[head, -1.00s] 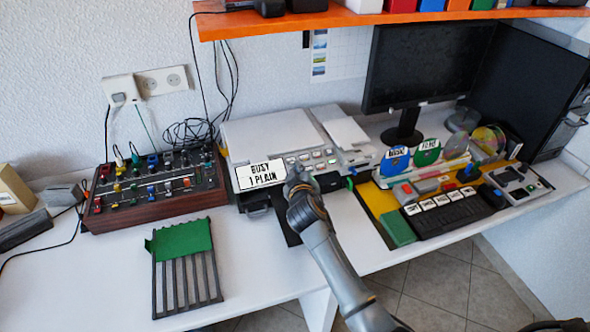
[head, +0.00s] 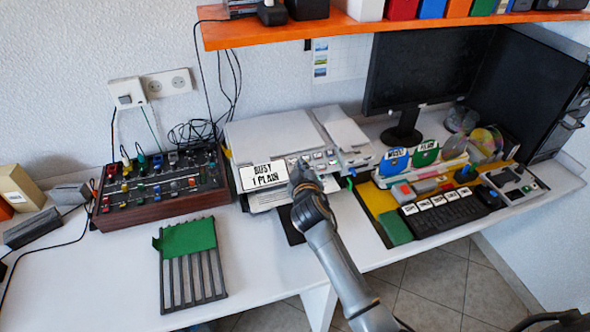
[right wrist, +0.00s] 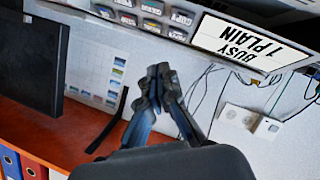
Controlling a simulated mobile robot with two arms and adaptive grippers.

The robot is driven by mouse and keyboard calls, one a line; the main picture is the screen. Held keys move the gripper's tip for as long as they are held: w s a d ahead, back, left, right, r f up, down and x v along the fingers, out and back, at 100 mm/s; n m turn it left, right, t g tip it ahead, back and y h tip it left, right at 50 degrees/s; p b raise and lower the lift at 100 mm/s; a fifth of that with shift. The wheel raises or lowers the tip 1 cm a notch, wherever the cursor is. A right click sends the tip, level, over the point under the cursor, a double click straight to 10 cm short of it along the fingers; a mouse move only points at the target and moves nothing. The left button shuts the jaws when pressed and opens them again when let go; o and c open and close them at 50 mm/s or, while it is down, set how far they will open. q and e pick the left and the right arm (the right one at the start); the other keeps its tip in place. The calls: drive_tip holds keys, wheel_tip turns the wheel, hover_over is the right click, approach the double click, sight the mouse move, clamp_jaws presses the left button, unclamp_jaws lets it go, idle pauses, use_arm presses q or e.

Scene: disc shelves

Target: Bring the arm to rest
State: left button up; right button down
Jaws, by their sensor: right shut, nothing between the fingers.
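My right arm reaches up from the bottom in the head view. Its gripper (head: 300,172) is at the front panel of the white printer-like machine (head: 262,138), beside the small buttons; I cannot tell if it touches. The sign (head: 262,176) on the machine reads "BUSY 1 PLAIN". In the right wrist view the gripper (right wrist: 158,74) is shut and empty, its fingertips together. The sign (right wrist: 250,42) and several labelled buttons (right wrist: 152,8) are above it there. My left gripper is not in view.
A knobbed control box (head: 160,190) stands left of the machine. A slotted dark rack with a green sheet (head: 188,238) lies in front. A keyboard (head: 450,213) and discs (head: 426,153) are at right. An orange shelf (head: 350,24) runs above.

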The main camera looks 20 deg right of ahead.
drive_tip(key=shift+m+g, duration=0.7)
drive_tip(key=shift+g, duration=0.2)
drive_tip(key=s+f, duration=0.1)
drive_tip(key=s, duration=0.1)
drive_tip(key=s+d+f, duration=0.1)
drive_tip(key=s, duration=0.1)
drive_tip(key=s+d+f, duration=0.1)
drive_tip(key=s+f, duration=0.1)
drive_tip(key=shift+s+d+f, duration=0.1)
drive_tip(key=shift+s+d, duration=0.1)
drive_tip(key=shift+s, duration=0.15)
drive_tip(key=s+a+f+m+g+y, duration=0.2)
drive_tip(key=s+g, duration=0.7)
drive_tip(key=s, duration=2.5)
wheel_tip(320, 180, down, 27)
drive_tip(key=s+g+y, duration=0.1)
drive_tip(key=s+d+f, duration=0.1)
drive_tip(key=s+f, duration=0.7)
drive_tip(key=s+d+f+n+g, duration=0.1)
drive_tip(key=s+d+f, duration=0.1)
drive_tip(key=s+f, duration=0.6)
drive_tip(key=shift+s+d+f, duration=0.25)
drive_tip(key=shift+s+f, duration=0.1)
drive_tip(key=shift+s, duration=0.2)
